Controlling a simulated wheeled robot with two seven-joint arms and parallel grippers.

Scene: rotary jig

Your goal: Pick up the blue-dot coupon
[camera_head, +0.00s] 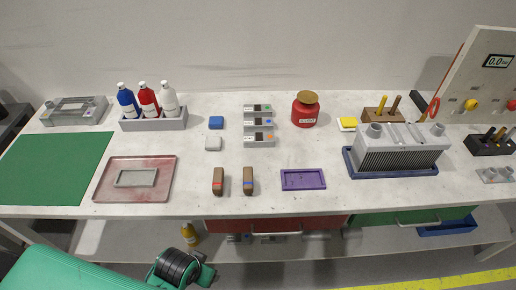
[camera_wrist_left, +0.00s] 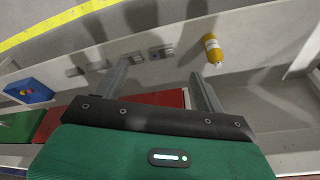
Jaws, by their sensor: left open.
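A grey three-step rack (camera_head: 258,143) stands at the middle back of the bench. Each step bears a small flat piece with a dark square and a coloured mark. The middle piece, with a blue dot (camera_head: 268,122), looks like the blue-dot coupon. The others have a green and an orange mark. My left gripper (camera_wrist_left: 158,68) is open and empty in the left wrist view, low in front of the bench by the drawers and lower shelf, well away from the rack. Its fingers do not show in the head view. My right gripper is not in view.
Two brown blocks (camera_head: 218,181) and a purple tray (camera_head: 303,180) lie before the rack. A yellow bottle (camera_wrist_left: 212,48) stands on the lower shelf.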

